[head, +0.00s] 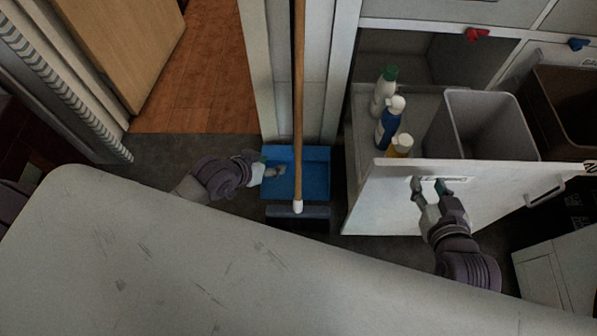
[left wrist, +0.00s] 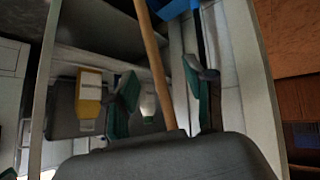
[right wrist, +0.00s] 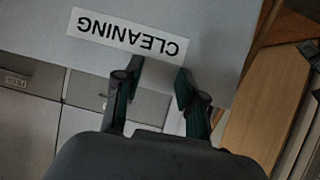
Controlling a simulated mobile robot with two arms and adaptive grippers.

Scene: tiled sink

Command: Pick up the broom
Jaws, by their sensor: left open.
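The broom stands upright in the head view. Its long wooden stick (head: 298,100) runs down to a white collar and a dark head (head: 298,218) near the floor. My left gripper (head: 270,172) is open, low and just left of the stick. In the left wrist view the stick (left wrist: 152,60) shows between the spread fingers of the left gripper (left wrist: 164,88); I cannot tell whether it is between them or beyond. My right gripper (head: 431,184) is at the front panel of the pulled-out drawer.
A blue dustpan (head: 318,180) is behind the stick. The open drawer (head: 380,205), labelled CLEANING (right wrist: 128,36), holds spray bottles (head: 389,125) and a grey bin (head: 490,125). A pale surface (head: 200,270) fills the foreground. A wooden door (head: 125,45) stands at the left.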

